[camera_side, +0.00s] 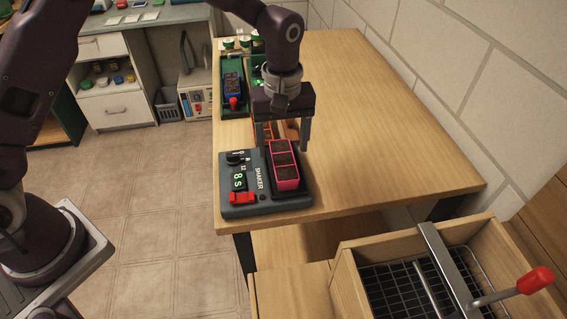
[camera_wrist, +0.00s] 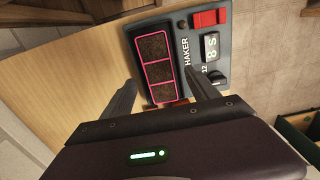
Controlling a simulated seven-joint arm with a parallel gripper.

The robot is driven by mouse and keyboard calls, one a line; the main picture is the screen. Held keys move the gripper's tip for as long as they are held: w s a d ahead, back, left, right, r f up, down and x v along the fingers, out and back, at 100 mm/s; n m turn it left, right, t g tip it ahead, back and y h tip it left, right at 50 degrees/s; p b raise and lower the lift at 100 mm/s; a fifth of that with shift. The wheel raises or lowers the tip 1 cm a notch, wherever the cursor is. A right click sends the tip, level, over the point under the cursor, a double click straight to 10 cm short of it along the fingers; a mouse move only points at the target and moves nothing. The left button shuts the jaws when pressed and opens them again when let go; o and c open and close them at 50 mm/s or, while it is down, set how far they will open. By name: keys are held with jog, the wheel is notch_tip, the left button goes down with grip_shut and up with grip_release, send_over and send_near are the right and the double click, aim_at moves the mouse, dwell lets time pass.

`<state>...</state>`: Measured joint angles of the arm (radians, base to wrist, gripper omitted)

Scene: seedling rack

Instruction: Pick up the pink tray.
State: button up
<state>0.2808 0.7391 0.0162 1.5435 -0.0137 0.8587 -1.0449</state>
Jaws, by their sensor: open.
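The pink tray (camera_side: 285,177) sits on the right part of the dark grey shaker (camera_side: 239,211). It has three compartments in a row filled with dark brown soil. It also shows in the wrist view as a pink-rimmed tray (camera_wrist: 156,64) on the shaker (camera_wrist: 206,76). My gripper (camera_side: 283,147) is open and points down near the far end of the tray. In the wrist view my two fingers (camera_wrist: 160,92) stand apart at the tray's near end, one toward each side. I cannot tell whether either finger touches the tray.
An orange item (camera_side: 266,131) is partly hidden behind my gripper. The wooden table (camera_side: 390,130) is clear on the right. A wooden box with a wire rack (camera_side: 400,285) stands in front.

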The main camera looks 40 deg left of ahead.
aim_at(283, 159)
notch_tip(283, 159, down, 3)
jog(key=shift+d+f, duration=0.1)
jog(key=shift+f, duration=0.05)
grip_shut()
notch_tip(283, 159, up, 11)
dwell(0.5)
